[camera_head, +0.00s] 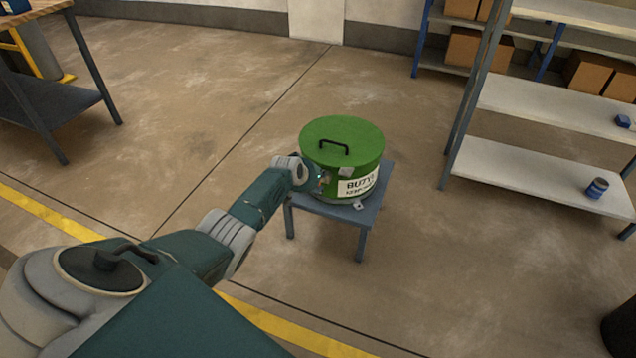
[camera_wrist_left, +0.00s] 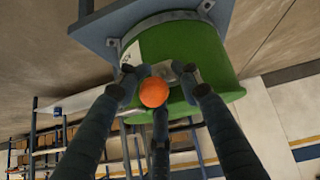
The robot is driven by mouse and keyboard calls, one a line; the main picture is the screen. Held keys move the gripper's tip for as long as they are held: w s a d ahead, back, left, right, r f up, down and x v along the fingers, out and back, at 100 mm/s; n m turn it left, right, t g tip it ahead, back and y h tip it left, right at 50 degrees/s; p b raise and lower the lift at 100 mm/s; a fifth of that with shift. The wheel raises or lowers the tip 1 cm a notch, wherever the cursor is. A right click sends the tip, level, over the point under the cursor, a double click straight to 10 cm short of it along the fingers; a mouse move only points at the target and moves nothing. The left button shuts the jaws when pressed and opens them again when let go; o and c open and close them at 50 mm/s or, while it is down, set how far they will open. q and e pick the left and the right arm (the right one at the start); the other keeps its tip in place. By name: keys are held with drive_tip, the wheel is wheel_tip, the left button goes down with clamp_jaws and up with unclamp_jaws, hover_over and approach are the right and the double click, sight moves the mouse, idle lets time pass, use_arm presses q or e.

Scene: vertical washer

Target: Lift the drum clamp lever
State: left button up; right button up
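The green drum (camera_head: 343,145) stands upright on a small blue-grey table, with a black handle on its lid and a white label on its side. The drum also shows upside down in the left wrist view (camera_wrist_left: 190,42). My left gripper (camera_head: 316,180) is at the drum's left side wall. In the left wrist view its fingers (camera_wrist_left: 160,88) are spread apart, around an orange ball (camera_wrist_left: 153,92). A grey metal piece (camera_wrist_left: 165,72), perhaps the clamp lever, lies behind the ball, near the drum wall. Whether any finger touches it is unclear. My right gripper is not in view.
The small table (camera_head: 325,210) stands on open floor. A metal shelf (camera_head: 530,175) with boxes and small cans is at the right. A workbench (camera_head: 55,105) is at the far left. Floor around the small table is mostly free.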

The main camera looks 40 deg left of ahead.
use_arm(q)
drive_tip(key=shift+d, duration=0.15)
drive_tip(key=shift+s, duration=0.1)
drive_tip(key=v, duration=1.1)
drive_tip(key=shift+s+r, duration=0.25)
drive_tip(key=shift+r, duration=0.05)
drive_tip(key=shift+f, duration=0.1)
